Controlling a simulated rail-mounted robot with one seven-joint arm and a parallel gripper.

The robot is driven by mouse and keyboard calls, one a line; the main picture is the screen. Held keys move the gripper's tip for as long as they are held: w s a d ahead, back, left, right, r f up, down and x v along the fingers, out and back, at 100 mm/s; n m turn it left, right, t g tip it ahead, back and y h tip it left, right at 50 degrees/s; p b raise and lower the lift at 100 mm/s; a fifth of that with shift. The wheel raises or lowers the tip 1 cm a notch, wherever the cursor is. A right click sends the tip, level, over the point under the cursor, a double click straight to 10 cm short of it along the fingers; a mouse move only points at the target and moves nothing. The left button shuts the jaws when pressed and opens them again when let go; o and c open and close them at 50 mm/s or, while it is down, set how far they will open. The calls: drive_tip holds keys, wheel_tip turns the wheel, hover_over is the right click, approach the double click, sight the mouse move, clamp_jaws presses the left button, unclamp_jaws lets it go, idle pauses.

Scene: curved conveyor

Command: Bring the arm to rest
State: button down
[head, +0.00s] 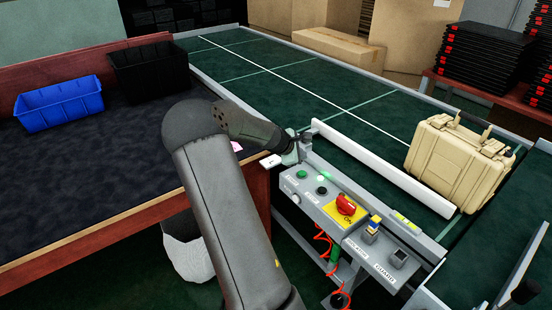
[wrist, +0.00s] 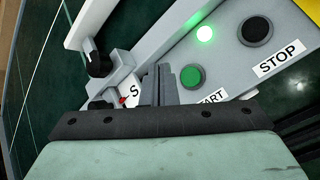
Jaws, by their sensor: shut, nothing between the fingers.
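My arm reaches over the front corner of the control panel (head: 318,200), and my gripper (head: 294,158) is at the panel's upper left end in the head view. In the wrist view my gripper (wrist: 163,85) is shut and empty, its fingers together just left of the green START button (wrist: 191,77). The fingers hide part of a label there. I cannot tell whether the fingertips touch the panel. A lit green lamp (wrist: 204,34) and the black STOP button (wrist: 257,31) show beyond the green button.
A tan case (head: 455,160) stands on the green conveyor (head: 290,75) behind a white bar (head: 385,168). A red switch (head: 346,204) sits on the panel. A dark-topped table (head: 70,180) at left bears a blue bin (head: 60,104) and a black bin (head: 148,68).

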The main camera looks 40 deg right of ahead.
idle(0.3)
drive_tip(key=s+a+r+m+t+y+p, duration=0.1)
drive_tip(key=a+r+m+y, duration=0.25)
drive_tip(key=a, duration=1.15)
drive_tip(key=s+a+r+m+y+p, duration=0.1)
drive_tip(key=s+a+r+m+y, duration=0.2)
drive_tip(key=a, duration=1.2)
drive_tip(key=s+a+r+m+y+p, duration=0.1)
drive_tip(key=s+a+r, duration=0.2)
drive_tip(key=s+a, duration=0.55)
drive_tip(key=s+a+r+m+y+p, duration=0.1)
drive_tip(key=s+a+r+y, duration=0.1)
drive_tip(key=s+a, duration=0.65)
wheel_tip(320, 180, down, 25)
drive_tip(key=w+a+g+b, duration=0.1)
drive_tip(key=w+a+b, duration=0.1)
drive_tip(key=b, duration=2.2)
drive_tip(key=shift+w, duration=0.15)
drive_tip(key=shift+f+h, duration=0.15)
drive_tip(key=shift+h, duration=0.1)
